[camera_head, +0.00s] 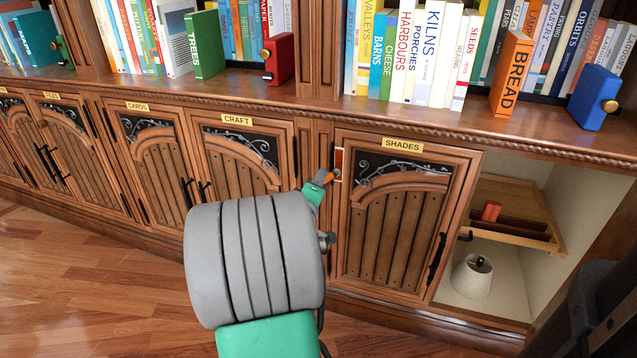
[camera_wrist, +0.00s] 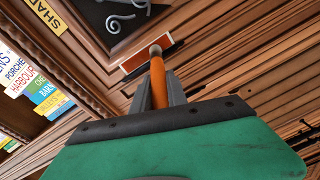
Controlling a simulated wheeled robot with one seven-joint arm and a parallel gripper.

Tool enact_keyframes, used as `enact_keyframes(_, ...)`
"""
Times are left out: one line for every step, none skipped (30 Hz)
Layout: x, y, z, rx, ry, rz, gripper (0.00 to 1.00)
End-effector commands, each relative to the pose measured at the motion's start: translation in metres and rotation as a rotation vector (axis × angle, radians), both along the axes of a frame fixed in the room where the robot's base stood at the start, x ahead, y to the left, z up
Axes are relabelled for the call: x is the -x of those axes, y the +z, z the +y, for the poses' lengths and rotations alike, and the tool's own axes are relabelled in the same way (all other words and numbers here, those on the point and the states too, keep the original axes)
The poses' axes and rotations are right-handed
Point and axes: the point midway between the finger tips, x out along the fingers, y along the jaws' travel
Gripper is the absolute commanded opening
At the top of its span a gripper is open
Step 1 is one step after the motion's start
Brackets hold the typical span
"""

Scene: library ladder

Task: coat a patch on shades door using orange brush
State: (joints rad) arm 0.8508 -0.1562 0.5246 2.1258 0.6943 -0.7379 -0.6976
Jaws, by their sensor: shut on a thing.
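The shades door (camera_head: 400,225) is a carved wooden cabinet door under a yellow SHADES label (camera_head: 403,145). A small patch (camera_head: 338,163), part orange-brown and part white, lies at its upper left edge; the patch also shows in the wrist view (camera_wrist: 135,62). In the head view my arm hides most of the brush.
An open compartment right of the door holds a wooden tray (camera_head: 510,232) with an orange-red block and a white lampshade (camera_head: 472,276). The wooden floor (camera_head: 90,270) at left is clear.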

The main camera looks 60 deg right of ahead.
Motion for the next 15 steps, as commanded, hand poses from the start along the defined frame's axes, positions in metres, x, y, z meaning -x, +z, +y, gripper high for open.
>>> enact_keyframes(0.000, 0.011, 0.000, 0.000, 0.000, 0.000, 0.00)
enact_keyframes(0.000, 0.014, 0.001, 0.000, 0.001, 0.000, 0.00)
enact_keyframes(0.000, 0.018, 0.001, 0.000, 0.001, 0.000, 0.00)
enact_keyframes(0.000, 0.021, 0.001, 0.000, 0.001, 0.000, 0.00)
enact_keyframes(0.000, 0.022, 0.001, 0.000, 0.001, 0.000, 0.00)
enact_keyframes(0.000, 0.023, 0.001, 0.000, 0.001, 0.000, 0.00)
enact_keyframes(0.000, 0.023, 0.001, 0.000, 0.001, 0.000, 0.00)
enact_keyframes(0.000, 0.023, 0.001, 0.000, 0.000, 0.000, 0.00)
enact_keyframes(0.000, 0.024, 0.001, 0.000, 0.001, 0.000, 0.00)
enact_keyframes(0.000, 0.026, 0.001, 0.000, 0.001, 0.000, 0.00)
enact_keyframes(0.000, 0.029, 0.001, 0.001, 0.001, 0.000, 0.00)
enact_keyframes(0.000, 0.034, 0.001, 0.001, 0.001, -0.001, 0.00)
enact_keyframes(0.000, 0.037, 0.001, 0.001, 0.001, -0.001, 0.00)
enact_keyframes(0.000, 0.041, 0.001, 0.001, 0.001, -0.001, 0.00)
enact_keyframes(0.000, 0.046, 0.001, 0.001, 0.000, -0.001, 0.00)
